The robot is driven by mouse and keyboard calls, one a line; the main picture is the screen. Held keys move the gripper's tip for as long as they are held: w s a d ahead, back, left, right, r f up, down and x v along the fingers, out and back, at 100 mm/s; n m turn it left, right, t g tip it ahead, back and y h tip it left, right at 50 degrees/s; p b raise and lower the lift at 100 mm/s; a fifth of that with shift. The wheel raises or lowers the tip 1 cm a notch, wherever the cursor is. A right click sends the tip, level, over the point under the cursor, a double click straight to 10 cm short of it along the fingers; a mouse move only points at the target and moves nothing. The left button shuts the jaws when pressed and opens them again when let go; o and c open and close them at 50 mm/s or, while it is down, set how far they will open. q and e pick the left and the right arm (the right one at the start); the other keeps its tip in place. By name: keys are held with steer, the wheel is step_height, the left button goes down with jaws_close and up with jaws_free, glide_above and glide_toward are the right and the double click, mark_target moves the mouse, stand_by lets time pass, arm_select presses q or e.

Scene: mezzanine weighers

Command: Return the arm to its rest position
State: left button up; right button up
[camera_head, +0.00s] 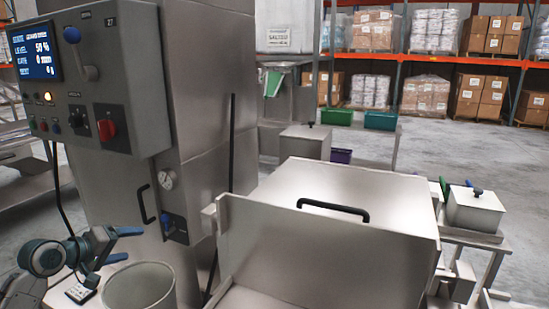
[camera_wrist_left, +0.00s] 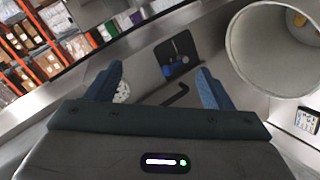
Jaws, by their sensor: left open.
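My left gripper (camera_head: 122,245) is at the lower left of the head view, beside the steel machine and above the rim of a grey round bin. Its two blue-tipped fingers are apart, with nothing between them. In the left wrist view the open fingers (camera_wrist_left: 158,88) point toward the machine's side panel, which has a gauge, a blue-handled valve and a black handle. My left arm (camera_head: 45,258) comes in from the left edge, bent low. My right gripper and right arm are not in view.
The grey bin (camera_head: 140,288) stands close to my left gripper; it also shows in the left wrist view (camera_wrist_left: 250,50). The control box (camera_head: 85,80) juts out above the arm. A steel lidded hopper (camera_head: 330,235) fills the middle. Open floor and pallet racks lie behind.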

arm_select(q)
steer(key=s+d+f+m+g+y, duration=0.1)
steer(key=s+d+f+m+g, duration=0.1)
steer(key=s+d+f, duration=0.5)
steer(key=s+d+f+m+g+y, duration=0.1)
steer(key=s+d+f+m+g, duration=0.15)
steer(key=s+f, duration=0.75)
steer(key=s+d+f+m+g+y, duration=0.15)
steer(key=s+f, duration=0.25)
steer(key=s, duration=0.7)
steer(key=s+d+f+m+g+y, duration=0.1)
steer(key=s+f+m+g+y, duration=0.2)
steer(key=s, duration=0.8)
step_height(320, 180, down, 28)
steer(key=a+n, duration=0.1)
steer(key=a, duration=0.1)
steer(key=s+f, duration=0.6)
steer(key=f, duration=0.3)
steer(key=s+a+f+g, duration=0.1)
steer(key=s+f, duration=0.6)
steer(key=f, duration=0.2)
steer(key=shift+a+f, duration=0.25)
steer(key=shift+f, duration=0.05)
